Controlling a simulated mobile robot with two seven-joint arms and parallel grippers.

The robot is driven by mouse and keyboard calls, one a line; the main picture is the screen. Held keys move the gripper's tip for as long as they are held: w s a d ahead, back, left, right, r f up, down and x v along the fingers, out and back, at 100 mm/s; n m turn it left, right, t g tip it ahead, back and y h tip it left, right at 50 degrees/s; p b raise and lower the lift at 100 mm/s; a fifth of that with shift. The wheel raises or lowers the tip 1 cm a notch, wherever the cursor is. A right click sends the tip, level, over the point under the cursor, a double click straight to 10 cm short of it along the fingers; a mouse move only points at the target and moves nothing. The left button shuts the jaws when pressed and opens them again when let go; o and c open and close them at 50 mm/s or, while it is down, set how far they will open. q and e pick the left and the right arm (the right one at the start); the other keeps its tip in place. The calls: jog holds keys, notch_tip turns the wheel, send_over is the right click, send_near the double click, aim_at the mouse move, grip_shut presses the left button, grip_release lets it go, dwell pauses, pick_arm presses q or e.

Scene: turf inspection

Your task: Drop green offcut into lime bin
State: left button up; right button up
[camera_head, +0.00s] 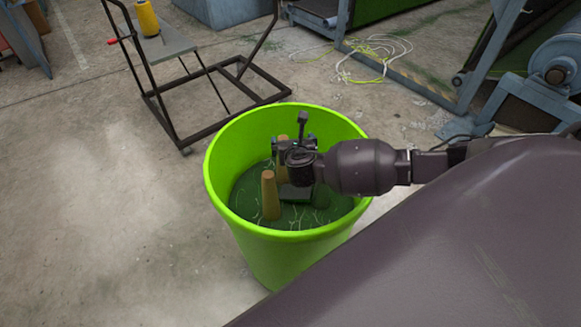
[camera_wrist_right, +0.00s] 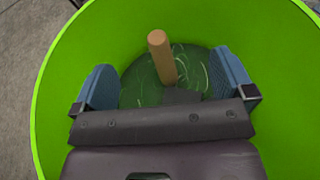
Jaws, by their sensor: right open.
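The lime bin (camera_head: 222,190) stands on the floor in the middle of the head view, and its bright green wall (camera_wrist_right: 60,100) surrounds my gripper in the right wrist view. My right gripper (camera_head: 298,160) is over the bin's mouth, its blue fingers (camera_wrist_right: 165,82) spread wide with nothing held between them. Dark green material with pale strands (camera_head: 245,195) lies at the bottom of the bin. A dark flat piece (camera_wrist_right: 183,97) lies on it near the gripper; I cannot tell for sure whether it is the green offcut. My left gripper is not in view.
A tan tube (camera_head: 269,195) stands inside the bin, with another partly hidden behind it. Loose yellow strands (camera_head: 372,52) and blue machine frames are behind right. The floor at left is clear.

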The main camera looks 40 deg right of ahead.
jog(key=p+v, duration=0.2)
jog(key=v, duration=0.8)
jog(key=shift+s+a, duration=0.2)
jog(key=shift+s, duration=0.15)
jog(key=shift+r, duration=0.1)
jog(key=s+a+f+m+g+y, duration=0.2)
jog(key=s+a+m+g, duration=0.35)
jog(key=s+m, duration=0.8)
jog(key=s+d+r+m+g+y, duration=0.1)
jog(key=s+r+m+g+y, duration=0.2)
jog(key=s+m, duration=1.1)
jog(key=w+f+m+t, duration=0.2)
jog(key=w+f+t, duration=0.6)
jog(key=w+f, duration=0.1)
jog(key=shift+w+f+y, duration=0.25)
jog(key=shift+f+y, duration=0.15)
jog(key=shift+f, duration=0.45)
